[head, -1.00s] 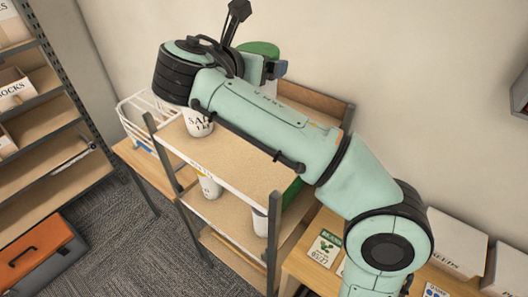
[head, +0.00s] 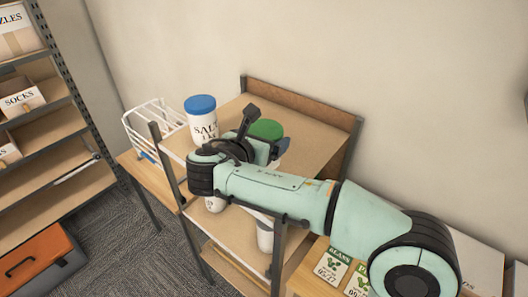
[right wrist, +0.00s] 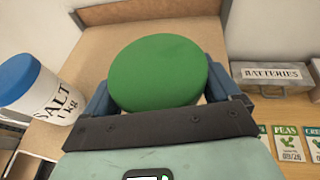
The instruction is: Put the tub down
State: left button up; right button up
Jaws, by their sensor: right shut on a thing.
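A tub with a green lid (head: 266,129) is held by my right gripper (head: 272,150) at the top board of the shelf unit (head: 310,148). In the right wrist view, the green lid (right wrist: 158,68) sits between the two blue-grey fingers (right wrist: 160,92), which are shut on the tub from either side. The tub looks upright. Its base is hidden by my arm and the lid, so I cannot tell whether it touches the board. My left gripper is out of view.
A white salt tub with a blue lid (head: 202,122) stands to the left on the same board. A white wire basket (head: 150,128) is beyond it. A grey batteries box (right wrist: 270,76) and seed packets (right wrist: 286,140) lie to the right. The board behind the tub is clear.

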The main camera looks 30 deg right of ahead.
jog(key=f, duration=0.3)
jog(key=shift+s+f+b, duration=0.2)
jog(key=shift+b, duration=0.1)
jog(key=shift+w, duration=0.1)
jog(key=shift+f, duration=0.15)
jog(key=o, duration=1.3)
jog(key=shift+f, duration=0.1)
jog(key=shift+r, duration=0.3)
jog(key=v, duration=1.2)
jog(key=shift+f, duration=0.1)
